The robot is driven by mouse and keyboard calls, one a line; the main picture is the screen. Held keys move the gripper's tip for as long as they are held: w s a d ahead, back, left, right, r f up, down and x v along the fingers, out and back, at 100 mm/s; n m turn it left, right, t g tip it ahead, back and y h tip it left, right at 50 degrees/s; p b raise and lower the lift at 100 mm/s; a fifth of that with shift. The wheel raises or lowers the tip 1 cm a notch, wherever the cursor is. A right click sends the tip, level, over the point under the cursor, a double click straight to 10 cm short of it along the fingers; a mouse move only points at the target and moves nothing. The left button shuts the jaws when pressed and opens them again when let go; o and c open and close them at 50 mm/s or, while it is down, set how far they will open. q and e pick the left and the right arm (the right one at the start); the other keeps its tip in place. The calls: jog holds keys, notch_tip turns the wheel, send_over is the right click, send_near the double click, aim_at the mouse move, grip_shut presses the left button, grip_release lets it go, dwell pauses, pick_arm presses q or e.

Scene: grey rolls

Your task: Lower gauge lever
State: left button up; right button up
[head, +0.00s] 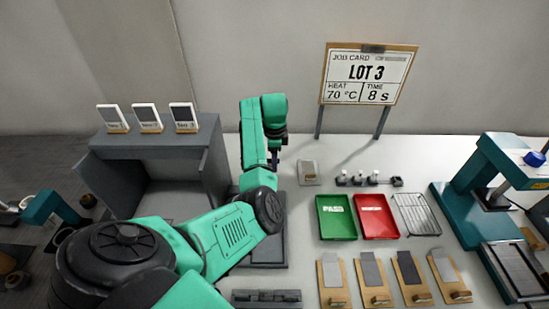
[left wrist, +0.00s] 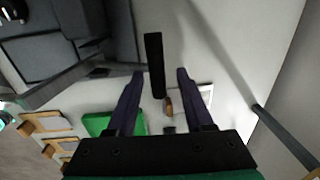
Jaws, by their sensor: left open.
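My left gripper (head: 277,150) hangs at the end of the green arm, right of the dark cabinet, above the back of the white table. In the left wrist view its two dark fingers (left wrist: 161,73) are apart. A black upright bar (left wrist: 154,60) shows between them, apart from both fingers as seen; it may be the gauge lever, but I cannot tell for sure. A small orange-brown piece (left wrist: 169,106) shows near its lower end. In the head view a dark base plate (head: 270,253) is mostly covered by my arm, which hides what stands on it. My right gripper is out of view.
The dark cabinet (head: 218,165) stands left, with cards on top. Right are a green tray (head: 335,232), a red tray (head: 378,231) and a wire rack (head: 415,216). Behind them are a knobbed strip (head: 368,181) and job card (head: 367,77). A teal press (head: 462,207) stands far right.

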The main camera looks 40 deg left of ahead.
pick_arm(q)
jog(key=shift+s+d+f, duration=0.1)
jog(key=shift+s+f, duration=0.05)
jog(key=c, duration=0.8)
grip_shut()
dwell(0.6)
